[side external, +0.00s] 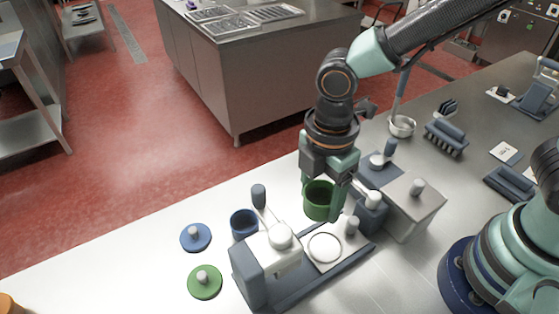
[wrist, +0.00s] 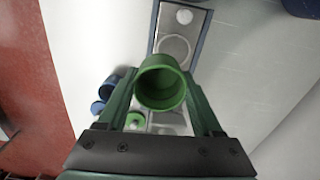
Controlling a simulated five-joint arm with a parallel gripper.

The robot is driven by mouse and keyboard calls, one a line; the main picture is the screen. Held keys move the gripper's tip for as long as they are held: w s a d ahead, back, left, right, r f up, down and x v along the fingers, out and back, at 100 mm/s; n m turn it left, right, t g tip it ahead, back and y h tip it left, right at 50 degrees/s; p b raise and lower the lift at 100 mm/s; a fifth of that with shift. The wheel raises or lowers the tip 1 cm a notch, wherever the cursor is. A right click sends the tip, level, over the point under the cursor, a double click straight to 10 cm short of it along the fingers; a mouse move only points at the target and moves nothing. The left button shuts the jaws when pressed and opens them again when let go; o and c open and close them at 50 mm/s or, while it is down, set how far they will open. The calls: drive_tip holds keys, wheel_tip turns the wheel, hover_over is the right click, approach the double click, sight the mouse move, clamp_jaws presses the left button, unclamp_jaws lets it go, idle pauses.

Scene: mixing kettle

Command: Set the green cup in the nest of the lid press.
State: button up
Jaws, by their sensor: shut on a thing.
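My gripper (side external: 321,199) is shut on the green cup (side external: 318,205) and holds it upright, its open mouth up. In the wrist view the cup (wrist: 161,88) sits between my two fingers (wrist: 162,84) and looks empty. The lid press (side external: 251,278) stands on the bench just below and to the left in the side view. Its nest, a pale ring (side external: 325,247) on a light plate, is bare. The cup appears to be above and behind the nest, apart from it. The cup's exact height is hard to judge.
A blue cup (side external: 243,224) stands behind the press head. A blue lid (side external: 195,238) and a green lid (side external: 204,282) lie left of the press. A grey box-shaped device (side external: 413,207) stands close on the right. The bench's front left is mostly clear.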

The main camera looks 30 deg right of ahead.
sight(325, 247)
drive_tip(key=shift+s+d+f, duration=0.1)
drive_tip(key=shift+s+f, duration=0.35)
drive_tip(key=shift+f, duration=0.85)
drive_tip(key=shift+s+d+f, duration=0.1)
drive_tip(key=shift+s+f, duration=0.35)
drive_tip(key=shift+f, duration=0.9)
drive_tip(key=shift+s+d+f, duration=0.1)
drive_tip(key=shift+s+f, duration=0.35)
drive_tip(key=shift+f, duration=0.85)
drive_tip(key=shift+f, duration=0.7)
drive_tip(key=o, duration=1.3)
drive_tip(key=shift+o, duration=0.2)
drive_tip(key=shift+r, duration=0.1)
wheel_tip(325, 247, up, 7)
